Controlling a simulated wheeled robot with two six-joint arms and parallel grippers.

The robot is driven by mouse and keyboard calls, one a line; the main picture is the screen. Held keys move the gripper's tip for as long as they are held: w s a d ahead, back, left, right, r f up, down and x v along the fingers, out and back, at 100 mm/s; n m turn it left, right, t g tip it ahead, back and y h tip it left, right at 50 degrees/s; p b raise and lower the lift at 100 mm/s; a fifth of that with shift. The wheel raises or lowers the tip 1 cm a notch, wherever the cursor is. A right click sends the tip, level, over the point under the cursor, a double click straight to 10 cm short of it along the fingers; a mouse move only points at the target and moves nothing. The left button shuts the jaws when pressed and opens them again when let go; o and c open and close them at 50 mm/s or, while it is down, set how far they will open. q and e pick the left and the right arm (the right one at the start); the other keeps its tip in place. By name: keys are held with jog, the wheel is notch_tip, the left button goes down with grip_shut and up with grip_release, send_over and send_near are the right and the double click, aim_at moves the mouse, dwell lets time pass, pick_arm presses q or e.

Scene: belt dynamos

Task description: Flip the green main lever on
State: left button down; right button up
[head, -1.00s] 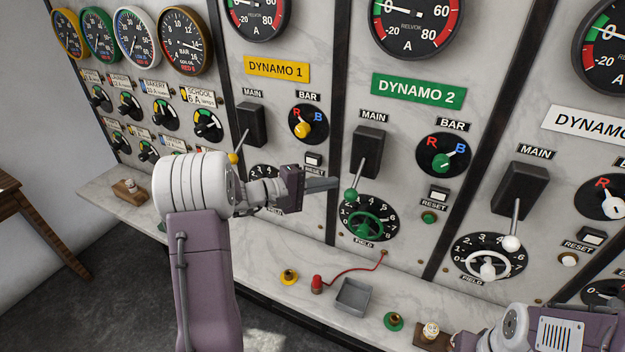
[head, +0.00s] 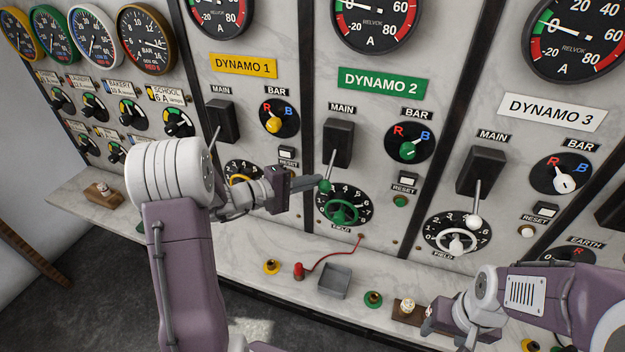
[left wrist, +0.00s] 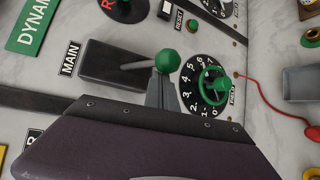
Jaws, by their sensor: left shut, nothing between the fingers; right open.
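The green main lever's round knob (head: 325,186) is on the Dynamo 2 panel, at the lower end of a metal rod that hangs down from a black housing (head: 338,143). The lever points down. My left gripper (head: 314,181) is shut and empty, its fingertips right at the green knob. In the left wrist view the green knob (left wrist: 167,61) shows just beyond the shut fingertips (left wrist: 162,80). I cannot tell whether they touch. My right gripper (head: 430,322) is low at the right, away from the lever, with its fingers hard to make out.
The green field wheel (head: 342,212) sits just below the knob, and the green bar switch (head: 408,150) is to its right. A white lever (head: 474,221) is on the Dynamo 3 panel. A grey tray (head: 334,281) and a red plug (head: 298,270) with a cord are on the ledge.

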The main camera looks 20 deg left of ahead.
pick_arm(q)
jog(key=shift+s+r, duration=0.15)
jog(key=shift+r, duration=0.1)
jog(key=shift+r+p, duration=0.2)
jog(key=shift+p, duration=0.25)
notch_tip(320, 180, up, 8)
jog(key=n+g+y+p, duration=0.1)
jog(key=n+g+p, duration=0.1)
jog(key=g+p, duration=0.1)
jog(key=shift+s+p, duration=0.35)
jog(key=shift+p, duration=0.45)
jog(key=shift+r, duration=0.15)
jog(key=shift+r+p, duration=0.45)
jog(key=shift+r, duration=0.25)
